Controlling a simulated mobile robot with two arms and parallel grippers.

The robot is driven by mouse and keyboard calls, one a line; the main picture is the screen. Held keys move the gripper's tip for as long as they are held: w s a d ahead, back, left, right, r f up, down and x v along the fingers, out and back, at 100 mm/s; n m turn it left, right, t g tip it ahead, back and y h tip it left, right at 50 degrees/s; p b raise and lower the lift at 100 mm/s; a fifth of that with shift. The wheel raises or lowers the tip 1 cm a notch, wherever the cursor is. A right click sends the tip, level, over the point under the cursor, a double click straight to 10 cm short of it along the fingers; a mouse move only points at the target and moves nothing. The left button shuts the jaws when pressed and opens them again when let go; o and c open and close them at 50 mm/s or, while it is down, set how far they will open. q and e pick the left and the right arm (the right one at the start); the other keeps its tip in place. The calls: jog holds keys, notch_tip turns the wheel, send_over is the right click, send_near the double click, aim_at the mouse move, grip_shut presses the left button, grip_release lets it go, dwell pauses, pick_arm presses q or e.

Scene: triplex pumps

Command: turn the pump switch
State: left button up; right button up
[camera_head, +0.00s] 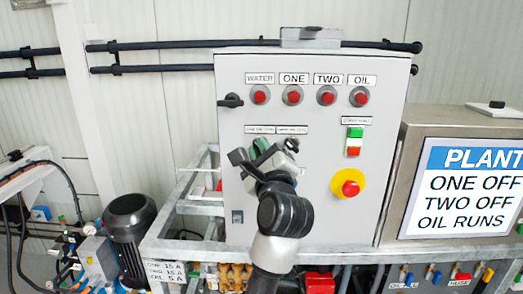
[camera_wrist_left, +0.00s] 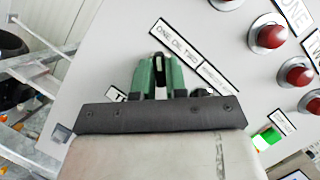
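My left gripper (camera_head: 262,148) is at the front of the grey control cabinet (camera_head: 222,75), just below two small labels. In the left wrist view its green fingers (camera_wrist_left: 159,75) stand close together under the label reading "ONE OIL TWO" (camera_wrist_left: 178,38). A narrow gap shows between them, with something dark in it, perhaps a switch handle; I cannot tell whether they grip it. The switch under this label is mostly hidden by the gripper. A second black knob (camera_head: 292,144) shows just right of the gripper, under the other label. My right gripper is in neither view.
Red lamps (camera_head: 293,96) line the cabinet top, with a black door handle (camera_head: 230,101) at left. A green-and-red button (camera_head: 354,142) and a red emergency stop on yellow (camera_head: 349,188) are at right. A "PLANT" sign (camera_head: 465,187) stands beyond. A rail frame (camera_head: 185,245) runs below.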

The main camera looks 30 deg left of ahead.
pick_arm(q)
grip_shut()
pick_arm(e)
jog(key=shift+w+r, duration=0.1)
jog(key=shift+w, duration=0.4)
pick_arm(q)
jog(key=shift+m, duration=0.5)
jog(key=shift+s+a+m+t+h+p, duration=0.1)
jog(key=shift+m+t+h+p, duration=0.65)
jog(key=shift+m+p, duration=0.85)
jog(key=shift+w+a+m+t+h+p, duration=0.1)
jog(key=shift+m+t+h+p, duration=0.6)
jog(key=shift+m, duration=1.5)
jog(key=shift+s+m+t+h+p, duration=0.1)
jog(key=shift+m+t+h+p, duration=0.35)
jog(key=shift+m+t+p, duration=1.15)
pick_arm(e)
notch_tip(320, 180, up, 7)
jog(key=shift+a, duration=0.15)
pick_arm(q)
jog(key=shift+m+g, duration=0.3)
jog(key=shift+g, duration=0.25)
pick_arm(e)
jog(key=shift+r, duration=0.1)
pick_arm(q)
jog(key=shift+f, duration=0.1)
